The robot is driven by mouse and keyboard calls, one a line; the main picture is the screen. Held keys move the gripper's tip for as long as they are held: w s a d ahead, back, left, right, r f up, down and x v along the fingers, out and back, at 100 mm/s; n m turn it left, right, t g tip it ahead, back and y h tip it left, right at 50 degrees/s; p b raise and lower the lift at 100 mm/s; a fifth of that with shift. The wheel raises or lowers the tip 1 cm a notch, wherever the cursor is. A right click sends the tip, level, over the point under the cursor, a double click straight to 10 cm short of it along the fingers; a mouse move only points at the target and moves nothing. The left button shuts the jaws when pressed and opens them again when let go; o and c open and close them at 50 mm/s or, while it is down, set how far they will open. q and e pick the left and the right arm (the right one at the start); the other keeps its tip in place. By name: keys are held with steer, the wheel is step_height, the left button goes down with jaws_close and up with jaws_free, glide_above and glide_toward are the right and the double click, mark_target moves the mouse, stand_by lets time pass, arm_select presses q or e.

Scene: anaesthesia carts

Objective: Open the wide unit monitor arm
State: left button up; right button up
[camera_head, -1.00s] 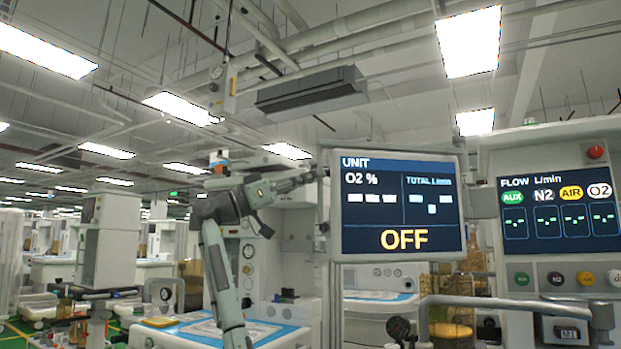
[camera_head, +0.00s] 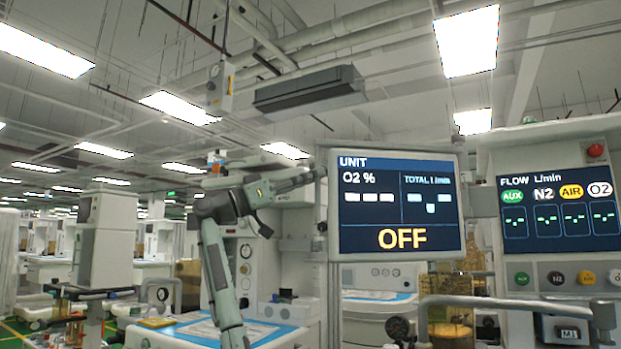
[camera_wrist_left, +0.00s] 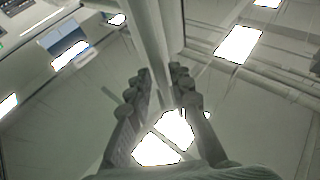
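The wide unit monitor (camera_head: 398,210) faces me in the head view, its dark screen reading UNIT and OFF. It stands upright on the left of the flow panel. My left gripper (camera_head: 306,179) is at the monitor's left edge. In the left wrist view, the left gripper's fingers (camera_wrist_left: 163,88) lie close on both sides of a long pale bar or edge (camera_wrist_left: 152,35) and appear shut on it. The exact contact is hard to make out. The arm that carries the monitor is mostly hidden behind the screen. My right gripper is not in view.
The flow panel (camera_head: 559,213) stands close on the right. A grey rail (camera_head: 510,302) crosses in front below the monitor. A cart with a blue-topped work surface (camera_head: 265,331) is behind my left arm. Other carts stand at the far left.

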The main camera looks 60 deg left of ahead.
arm_select(q)
steer(key=shift+s, duration=0.15)
steer(key=v, duration=1.1)
steer(key=shift+s+f, duration=0.15)
steer(key=shift+s, duration=0.2)
steer(key=shift+a, duration=0.1)
